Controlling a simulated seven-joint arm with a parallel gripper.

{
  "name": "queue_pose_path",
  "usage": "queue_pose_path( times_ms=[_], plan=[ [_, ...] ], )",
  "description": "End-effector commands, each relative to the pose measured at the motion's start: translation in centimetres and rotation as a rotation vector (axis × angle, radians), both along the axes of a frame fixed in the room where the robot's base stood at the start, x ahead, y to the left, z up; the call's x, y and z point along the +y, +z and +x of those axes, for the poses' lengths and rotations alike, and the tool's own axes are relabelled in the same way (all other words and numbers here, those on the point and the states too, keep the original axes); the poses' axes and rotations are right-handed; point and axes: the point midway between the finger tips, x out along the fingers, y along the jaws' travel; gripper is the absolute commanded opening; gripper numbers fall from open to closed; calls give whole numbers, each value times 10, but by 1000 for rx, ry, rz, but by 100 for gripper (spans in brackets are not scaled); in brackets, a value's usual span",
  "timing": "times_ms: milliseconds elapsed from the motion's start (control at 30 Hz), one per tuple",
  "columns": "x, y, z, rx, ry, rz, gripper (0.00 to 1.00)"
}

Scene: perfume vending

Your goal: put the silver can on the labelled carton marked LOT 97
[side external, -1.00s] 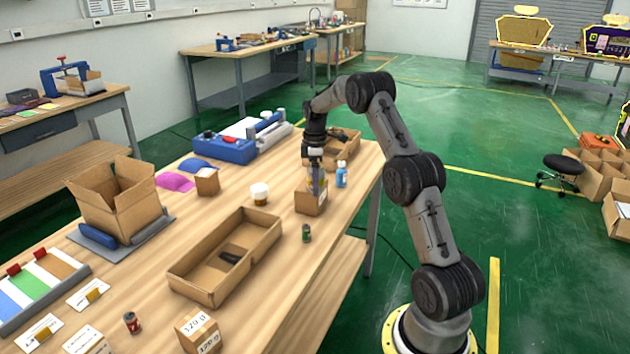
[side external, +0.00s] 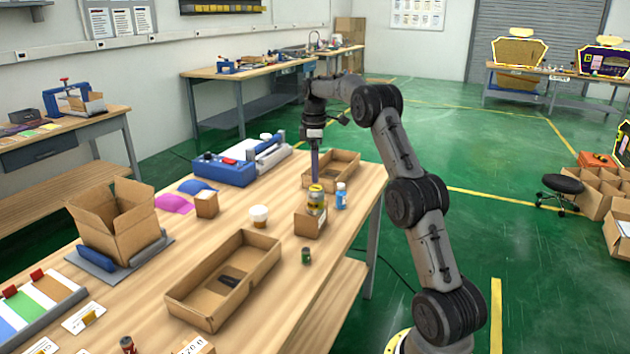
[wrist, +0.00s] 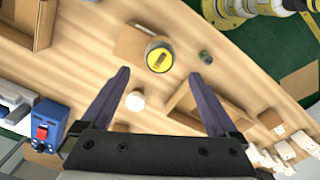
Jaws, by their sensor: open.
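A can with a yellow top (side external: 316,200) and a greyish side stands upright on a small brown carton (side external: 309,223). In the wrist view the can's round yellow top (wrist: 159,58) shows ahead of my fingers, with the carton (wrist: 131,43) beneath it. I cannot read a LOT 97 marking on this carton in either view. My gripper (side external: 315,178) is just above the can, and its fingers point down. In the wrist view my gripper (wrist: 158,77) has its two fingers wide apart with nothing held between them.
A blue bottle (side external: 341,196) stands right of the carton. A small green can (side external: 306,256) and a white tub (side external: 259,216) stand nearby. A long open box (side external: 187,297) lies in front, and another open box (side external: 349,157) lies behind. Another printed carton (side external: 200,349) is cut off at the bottom.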

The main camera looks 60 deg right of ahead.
Motion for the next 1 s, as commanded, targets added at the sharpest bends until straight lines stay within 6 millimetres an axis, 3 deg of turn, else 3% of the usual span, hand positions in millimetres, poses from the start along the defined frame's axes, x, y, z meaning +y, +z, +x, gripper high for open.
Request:
queue_pose_path(
  times_ms=[167,267,467,600,733,1000],
  plan=[
    [21,21,2,-17,-12,-14,95],
    [56,46,2,-46,-41,-34,95],
    [152,93,-20,-136,-129,-65,95],
    [213,111,-51,-207,-191,-67,95],
    [264,117,-90,-275,-249,-54,95],
    [339,94,-181,-408,-366,23,95]
  ],
)
